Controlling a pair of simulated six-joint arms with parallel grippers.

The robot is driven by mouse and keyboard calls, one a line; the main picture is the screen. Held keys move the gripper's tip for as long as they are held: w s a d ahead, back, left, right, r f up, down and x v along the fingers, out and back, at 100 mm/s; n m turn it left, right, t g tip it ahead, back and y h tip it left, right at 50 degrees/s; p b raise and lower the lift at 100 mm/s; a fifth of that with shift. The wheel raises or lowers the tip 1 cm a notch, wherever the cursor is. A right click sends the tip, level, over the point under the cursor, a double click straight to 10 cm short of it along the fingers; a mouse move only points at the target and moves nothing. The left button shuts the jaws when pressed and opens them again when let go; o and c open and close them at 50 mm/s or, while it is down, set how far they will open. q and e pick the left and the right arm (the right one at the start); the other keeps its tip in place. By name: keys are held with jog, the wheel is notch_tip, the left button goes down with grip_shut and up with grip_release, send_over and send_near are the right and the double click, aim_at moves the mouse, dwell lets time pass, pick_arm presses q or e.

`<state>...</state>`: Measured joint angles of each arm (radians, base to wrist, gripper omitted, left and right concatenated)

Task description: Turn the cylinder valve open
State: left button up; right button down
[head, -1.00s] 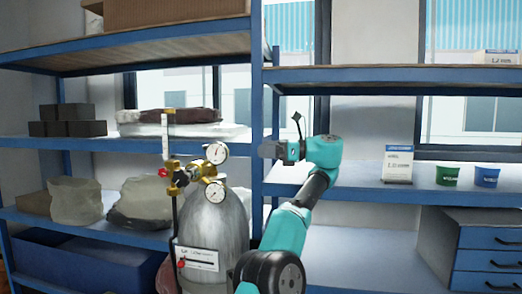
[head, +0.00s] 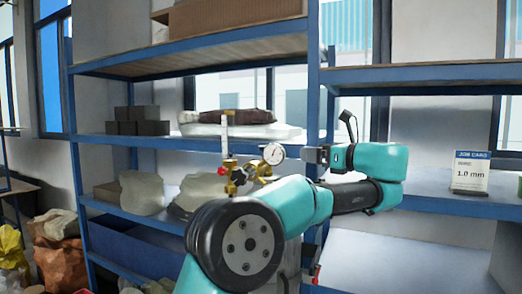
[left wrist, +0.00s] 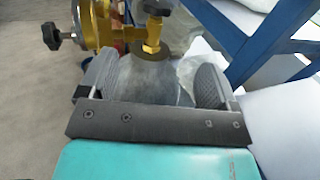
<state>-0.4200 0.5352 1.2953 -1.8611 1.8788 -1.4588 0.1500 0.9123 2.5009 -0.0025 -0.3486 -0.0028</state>
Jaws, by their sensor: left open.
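The brass valve and regulator (head: 240,178) show in the head view, with a white round gauge (head: 273,153). The grey cylinder below is mostly hidden behind my left arm. My left gripper (head: 308,154) is just right of the gauge, apart from it in the picture. In the left wrist view my left gripper (left wrist: 154,78) is open, with nothing gripped between its pads. Beyond the pads are the grey cylinder's shoulder (left wrist: 150,70), a brass valve stem (left wrist: 152,38) and a black knob (left wrist: 155,7) cut by the top edge. My right gripper is not in view.
A blue shelf upright (head: 313,60) stands right behind my left gripper. Shelves hold dark blocks (head: 137,121), pale sacks (head: 142,192) and a white sign card (head: 470,173). Filled bags (head: 60,250) lie on the floor at left. Another black knob (left wrist: 52,32) sits left of the valve.

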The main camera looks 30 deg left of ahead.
pick_arm(q)
jog(key=shift+s+f, duration=0.25)
jog(key=shift+s, duration=0.1)
jog(key=shift+a, duration=0.1)
jog(key=w+a, duration=0.1)
jog(key=a, duration=0.4)
jog(key=w+a, duration=0.1)
jog(key=a, duration=0.5)
jog(key=w+a, duration=0.1)
jog(key=a, duration=0.5)
jog(key=shift+w, duration=0.1)
jog(key=c, duration=0.9)
